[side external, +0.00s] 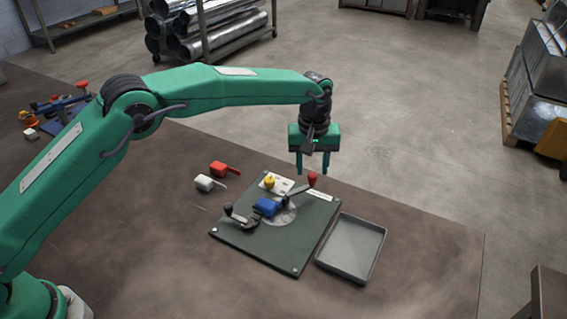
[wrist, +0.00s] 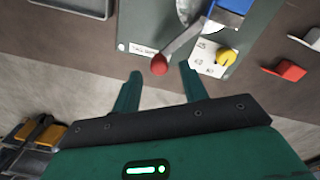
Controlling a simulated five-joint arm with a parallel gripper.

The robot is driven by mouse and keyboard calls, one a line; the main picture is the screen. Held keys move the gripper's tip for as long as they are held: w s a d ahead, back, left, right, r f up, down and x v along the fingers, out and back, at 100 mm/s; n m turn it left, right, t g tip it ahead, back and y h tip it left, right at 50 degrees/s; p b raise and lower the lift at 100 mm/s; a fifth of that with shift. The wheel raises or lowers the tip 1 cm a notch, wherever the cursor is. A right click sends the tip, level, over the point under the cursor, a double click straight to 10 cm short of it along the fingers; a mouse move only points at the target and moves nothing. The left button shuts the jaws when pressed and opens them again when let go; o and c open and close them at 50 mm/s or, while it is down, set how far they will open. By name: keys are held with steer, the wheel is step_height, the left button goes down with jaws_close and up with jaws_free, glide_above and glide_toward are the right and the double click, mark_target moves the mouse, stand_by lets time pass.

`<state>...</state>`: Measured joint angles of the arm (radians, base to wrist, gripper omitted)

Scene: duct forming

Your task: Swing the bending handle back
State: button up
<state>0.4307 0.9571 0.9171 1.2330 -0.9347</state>
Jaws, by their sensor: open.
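The bending handle is a metal lever (wrist: 185,36) with a red knob (side external: 312,179). It reaches from the round plate of the bending fixture (side external: 252,246) to the fixture's back edge. The red knob also shows in the wrist view (wrist: 159,64), just beyond my fingertips and lined up with the gap between them. My gripper (side external: 312,171) is open and empty, pointing down above the knob. Its fingers also show in the wrist view (wrist: 160,72). A blue block (side external: 268,206) sits at the middle of the fixture. I cannot tell whether a finger touches the knob.
A yellow knob (side external: 270,182) stands on a white plate beside the lever. A black-knobbed lever (side external: 229,209) is at the fixture's left. A red part (side external: 220,168) and a white part (side external: 204,183) lie behind left. An empty grey tray (side external: 352,248) lies right. The front table is clear.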

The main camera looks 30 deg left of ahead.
steer(key=shift+f, duration=1.1)
steer(key=shift+c, duration=0.2)
jaws_close()
steer(key=shift+d, duration=0.1)
